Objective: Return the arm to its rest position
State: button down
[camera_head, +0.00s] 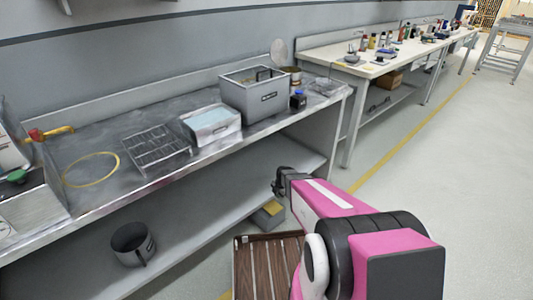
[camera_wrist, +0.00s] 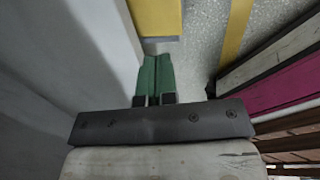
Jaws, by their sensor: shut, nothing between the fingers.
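My arm is pink and black and reaches from the lower right toward the metal bench in the head view. My gripper (camera_head: 279,185) is in front of the bench's lower shelf, apart from the bench top. In the wrist view my gripper (camera_wrist: 156,75) shows two green fingers side by side, shut with nothing between them. The fingers point toward a yellow-topped grey box (camera_wrist: 157,18) near the floor. That box also shows below my gripper in the head view (camera_head: 269,212).
The metal bench (camera_head: 90,199) carries a wire rack (camera_head: 155,148), a white tray (camera_head: 211,122), a grey box (camera_head: 262,97) and a yellow ring (camera_head: 92,170). A dark pot (camera_head: 133,243) sits on the lower shelf. A slatted wooden crate (camera_head: 264,268) stands beside my arm. Floor at right is clear.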

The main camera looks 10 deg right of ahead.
jog(key=shift+r, duration=0.1)
jog(key=s+r+m+g, duration=0.1)
jog(key=s+r+m, duration=0.8)
jog(key=r+m, duration=0.3)
jog(key=s+d+r+m+g+h, duration=0.1)
jog(key=s+r+m, duration=0.9)
jog(key=r+m, duration=0.3)
jog(key=shift+r, duration=0.9)
jog(key=shift+s+d, duration=0.1)
